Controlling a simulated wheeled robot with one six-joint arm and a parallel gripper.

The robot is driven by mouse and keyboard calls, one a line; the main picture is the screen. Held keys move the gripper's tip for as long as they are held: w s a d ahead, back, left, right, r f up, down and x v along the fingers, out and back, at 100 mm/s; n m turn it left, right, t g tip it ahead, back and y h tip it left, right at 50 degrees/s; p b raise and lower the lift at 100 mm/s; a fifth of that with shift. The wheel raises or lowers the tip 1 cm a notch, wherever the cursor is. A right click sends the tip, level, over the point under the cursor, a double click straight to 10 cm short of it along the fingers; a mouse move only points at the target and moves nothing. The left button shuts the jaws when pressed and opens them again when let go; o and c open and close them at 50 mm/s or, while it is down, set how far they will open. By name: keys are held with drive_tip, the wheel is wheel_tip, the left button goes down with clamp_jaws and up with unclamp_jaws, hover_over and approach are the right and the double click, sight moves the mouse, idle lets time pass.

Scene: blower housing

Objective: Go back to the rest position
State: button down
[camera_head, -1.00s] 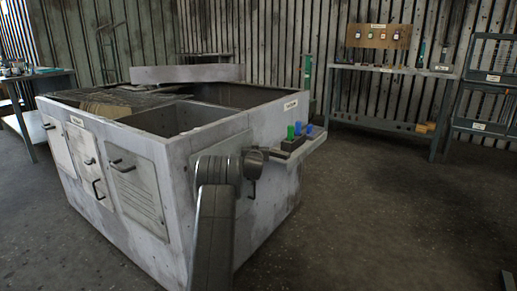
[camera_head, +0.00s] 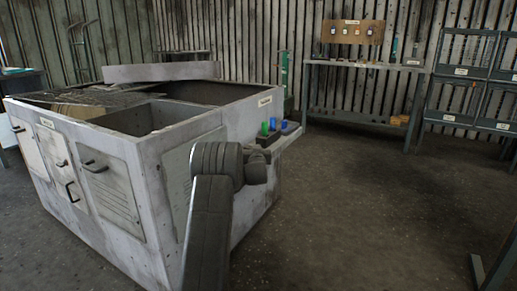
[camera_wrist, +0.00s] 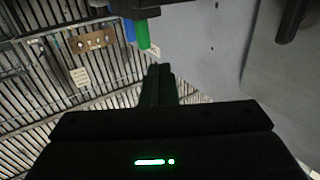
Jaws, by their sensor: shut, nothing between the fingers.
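In the wrist view my gripper (camera_wrist: 158,72) points up the picture with its dark fingers together and nothing between them. A green cylinder (camera_wrist: 142,34) and a blue one (camera_wrist: 129,30) show just beyond the fingertips, apart from them. In the head view my folded arm (camera_head: 210,215) stands in front of the grey blower housing (camera_head: 150,170); the fingers cannot be made out there. The green cylinder (camera_head: 265,129) and blue cylinders (camera_head: 284,125) stand on a side ledge of the housing, beyond my arm.
A workbench (camera_head: 365,67) with a pegboard (camera_head: 352,32) stands at the back wall. A rack (camera_head: 466,72) stands at the right, and another bench (camera_head: 22,82) at the far left. The floor (camera_head: 370,190) right of the housing is clear. A dark metal frame (camera_head: 490,275) shows at the lower right.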

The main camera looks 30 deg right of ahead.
drive_tip(key=shift+s+d, duration=0.15)
drive_tip(key=shift+s, duration=0.2)
drive_tip(key=shift+w, duration=0.1)
